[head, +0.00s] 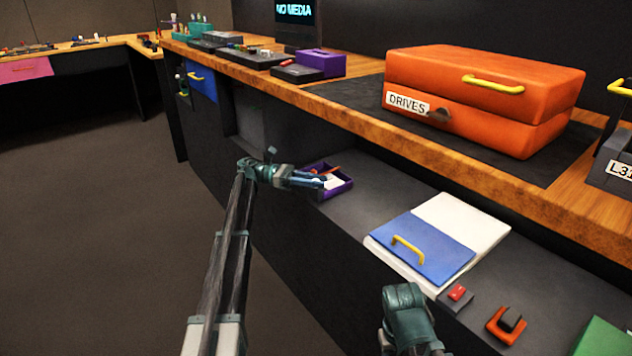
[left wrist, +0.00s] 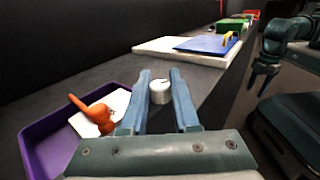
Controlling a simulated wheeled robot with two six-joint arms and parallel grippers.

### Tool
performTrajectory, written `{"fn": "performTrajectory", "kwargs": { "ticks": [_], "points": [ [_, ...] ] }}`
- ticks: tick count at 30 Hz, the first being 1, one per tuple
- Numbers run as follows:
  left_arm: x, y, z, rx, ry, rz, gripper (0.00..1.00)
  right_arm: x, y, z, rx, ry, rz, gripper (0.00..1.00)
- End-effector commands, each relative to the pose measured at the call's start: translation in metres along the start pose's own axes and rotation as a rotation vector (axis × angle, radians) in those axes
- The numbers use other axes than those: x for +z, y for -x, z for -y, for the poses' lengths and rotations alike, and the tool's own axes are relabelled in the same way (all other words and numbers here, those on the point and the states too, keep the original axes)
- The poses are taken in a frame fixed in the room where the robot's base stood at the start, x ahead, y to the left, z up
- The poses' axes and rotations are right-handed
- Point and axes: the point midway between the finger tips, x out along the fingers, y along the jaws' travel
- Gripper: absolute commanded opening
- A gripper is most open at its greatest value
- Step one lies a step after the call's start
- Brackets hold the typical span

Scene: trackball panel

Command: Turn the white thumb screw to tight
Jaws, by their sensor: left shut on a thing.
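The white thumb screw (left wrist: 160,94) shows in the left wrist view as a small white cylinder with a dark mark on its top. My left gripper (left wrist: 161,80) has its blue fingers on either side of it and is shut on it. In the head view my left gripper (head: 325,181) is over the dark lower shelf, at the purple tray; I cannot make out the screw there. My right gripper (left wrist: 262,78) hangs at the right of the left wrist view; its finger opening is unclear.
The purple tray (left wrist: 42,150) beside my left gripper holds an orange object (left wrist: 94,113) and a white card. A blue panel with a yellow handle (head: 425,250) lies on a white board (head: 465,215) along the shelf. An orange DRIVES case (head: 480,80) stands on the upper counter.

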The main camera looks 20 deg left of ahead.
Motion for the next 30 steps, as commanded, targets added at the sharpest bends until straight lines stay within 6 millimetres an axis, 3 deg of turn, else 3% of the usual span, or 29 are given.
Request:
{"fn": "performTrajectory", "kwargs": {
  "ticks": [10, 11, 15, 30],
  "points": [
    [0.0002, -0.0015, 0.0000, -0.002, 0.000, 0.001, 0.00, 0.0000, 0.0000, 0.0000, 0.000, 0.000, 0.000, 0.50],
    [0.0001, -0.0015, 0.0000, -0.002, 0.000, 0.001, 0.34, 0.0000, 0.0000, 0.0000, 0.000, 0.000, 0.000, 0.50],
    [0.0001, -0.0013, 0.0000, -0.002, 0.000, 0.001, 0.59, 0.0000, 0.0000, 0.0000, 0.000, 0.000, 0.000, 0.50],
    [0.0000, -0.0032, -0.0028, -0.001, 0.000, 0.000, 0.59, 0.0000, 0.0000, 0.0000, 0.000, 0.000, 0.000, 0.50]
  ]
}}
